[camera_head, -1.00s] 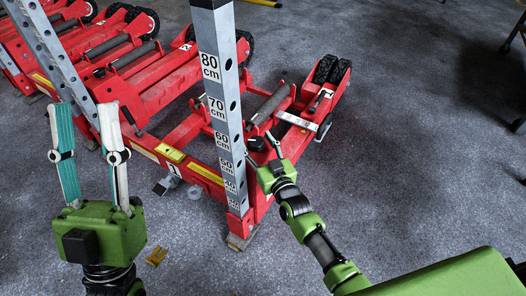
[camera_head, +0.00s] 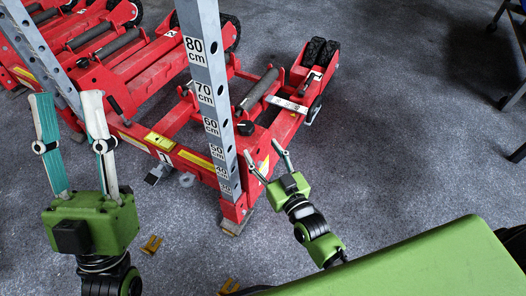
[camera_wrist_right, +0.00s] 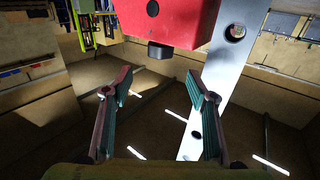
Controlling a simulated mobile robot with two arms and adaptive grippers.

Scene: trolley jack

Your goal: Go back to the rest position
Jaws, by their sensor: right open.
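The red trolley jack (camera_head: 255,135) stands on the grey floor in the head view, with a black knob (camera_head: 245,128) and a tall grey post (camera_head: 207,75) marked in centimetres. My right gripper (camera_head: 264,153) is open and empty, just right of the post's lower part. In the right wrist view its two fingers (camera_wrist_right: 158,84) are spread, with a red jack part (camera_wrist_right: 165,20), a black knob (camera_wrist_right: 160,51) and the grey post (camera_wrist_right: 242,45) beyond. My left gripper (camera_head: 66,94) is open and empty at the left, its fingers apart.
More red jacks (camera_head: 110,50) stand in a row at the upper left, with another grey post (camera_head: 45,60). Small yellow pieces (camera_head: 152,244) lie on the floor.

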